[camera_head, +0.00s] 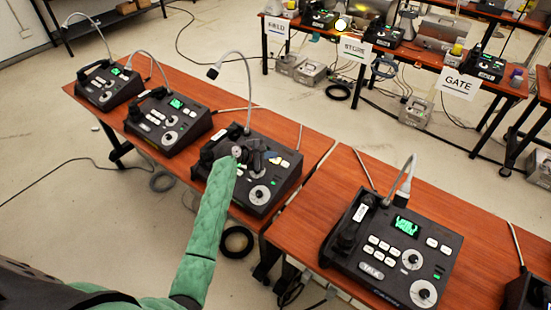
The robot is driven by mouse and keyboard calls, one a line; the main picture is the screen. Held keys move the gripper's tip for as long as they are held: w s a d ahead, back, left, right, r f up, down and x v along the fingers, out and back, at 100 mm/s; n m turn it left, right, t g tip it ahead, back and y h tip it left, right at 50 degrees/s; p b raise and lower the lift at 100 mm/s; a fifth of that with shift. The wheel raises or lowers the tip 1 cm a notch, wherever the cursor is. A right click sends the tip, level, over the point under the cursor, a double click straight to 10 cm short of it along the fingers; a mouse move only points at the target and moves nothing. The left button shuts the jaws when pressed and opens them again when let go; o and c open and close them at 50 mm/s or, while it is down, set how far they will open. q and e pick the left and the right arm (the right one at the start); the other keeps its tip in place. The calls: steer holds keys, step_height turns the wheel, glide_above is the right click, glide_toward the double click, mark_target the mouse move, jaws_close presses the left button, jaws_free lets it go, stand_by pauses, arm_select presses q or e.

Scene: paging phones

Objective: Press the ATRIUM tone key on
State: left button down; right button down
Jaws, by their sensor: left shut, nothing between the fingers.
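My left gripper (259,156), dark and shut with nothing in it, is over the keys of a black paging phone (283,187) on the near-left table. My green-sleeved left arm reaches up to it from below. The gripper hides this phone's screen and part of its keys; I cannot tell whether it touches a key. A dial and a few pale keys show beside it. No label reading ATRIUM can be made out on any phone, and key lettering is too small to read. My right gripper is not in view.
Two more phones (168,122) (107,86) stand to the left on the same table (309,142). A larger phone with a TALK key (371,271) stands on the right table (459,215). Gooseneck microphones rise from the phones. Tables with FIELD, STORE and GATE signs (459,83) stand behind.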

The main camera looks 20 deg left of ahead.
mark_target(269, 166)
arm_select(q)
steer(key=shift+s+a+r+p, duration=0.1)
steer(key=shift+s+r+p, duration=0.1)
steer(key=shift+r+p, duration=0.55)
steer(key=shift+s+a+r+p, duration=0.1)
steer(key=shift+s+r+p, duration=0.05)
steer(key=shift+r+p, duration=0.65)
steer(key=shift+s+r+p, duration=0.2)
steer(key=shift+r+p, duration=0.4)
steer(key=shift+p, duration=0.25)
steer(key=shift+s+a+r, duration=0.1)
steer(key=shift+s+r, duration=0.1)
steer(key=shift+r, duration=0.55)
